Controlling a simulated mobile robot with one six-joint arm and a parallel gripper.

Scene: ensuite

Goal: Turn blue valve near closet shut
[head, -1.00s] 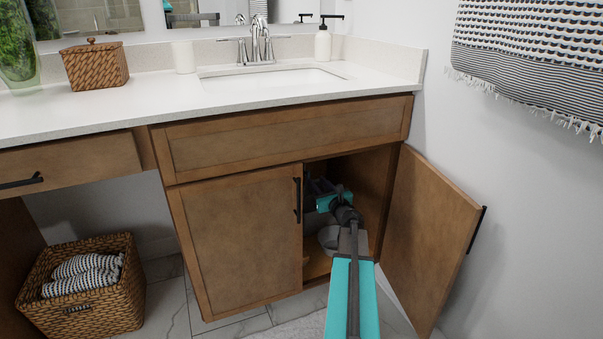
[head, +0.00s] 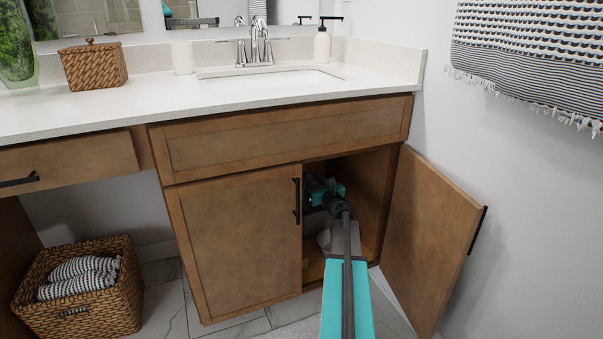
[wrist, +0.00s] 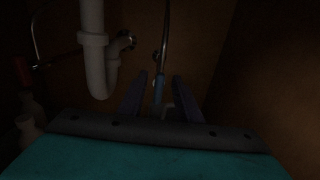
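The blue valve (wrist: 159,88) shows small and dark in the wrist view, at the lower end of a thin supply line (wrist: 166,40) on the cabinet's back wall. My gripper (wrist: 159,80) is open, with one finger on each side of the valve in the picture. I cannot tell how far the fingertips are from the valve or whether they touch it. In the head view my gripper (head: 318,184) is inside the cabinet, partly hidden by the closed left door. The valve cannot be seen in the head view.
A white drain pipe (wrist: 97,65) hangs left of the fingers. A red thing (wrist: 22,70) and pale bottles (wrist: 28,118) stand at far left. The right cabinet door (head: 432,235) is open; the left door (head: 237,240) is closed. A wicker basket (head: 90,310) sits on the floor.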

